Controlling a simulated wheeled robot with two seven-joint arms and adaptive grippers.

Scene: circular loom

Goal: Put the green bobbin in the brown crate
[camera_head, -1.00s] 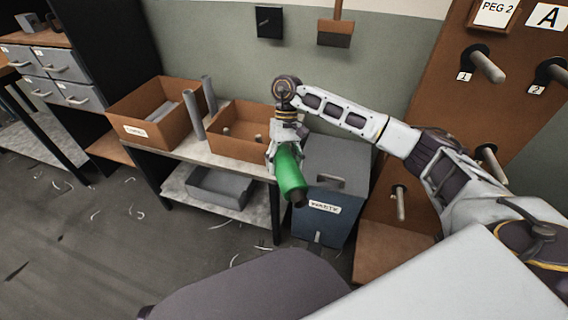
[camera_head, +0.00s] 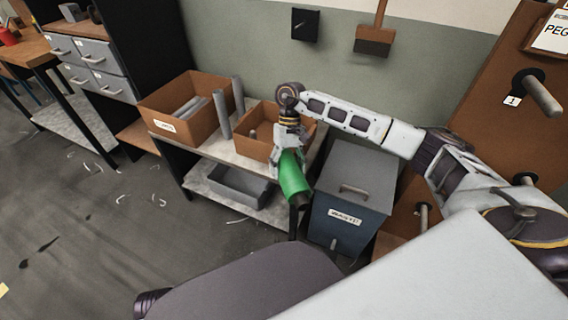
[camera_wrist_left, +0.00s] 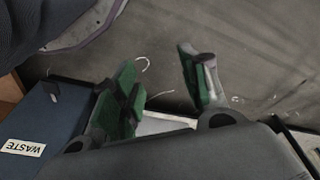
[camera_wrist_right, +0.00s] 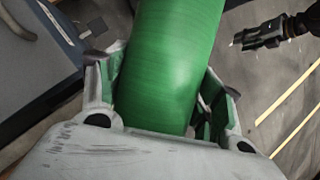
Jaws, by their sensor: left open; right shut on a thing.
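The green bobbin (camera_head: 295,180) is held by my right gripper (camera_head: 289,152), tilted, with its dark end pointing down and right. In the right wrist view, the bobbin (camera_wrist_right: 170,65) fills the space between the fingers of my right gripper (camera_wrist_right: 165,100). Two brown crates stand on the bench: a larger labelled one (camera_head: 172,125) at left and a smaller one (camera_head: 247,143) at right. The bobbin is in front of the smaller crate, outside it; the arm hides part of that crate. My left gripper (camera_wrist_left: 165,88) is open and empty in the left wrist view, above the floor.
A blue-grey waste bin (camera_head: 345,220) with a lid stands right of the bench. A grey tray (camera_head: 235,197) is on the lower shelf. Grey tubes stand between the crates. A pegboard (camera_head: 505,60) is at right. The floor at left is open, with scattered scraps.

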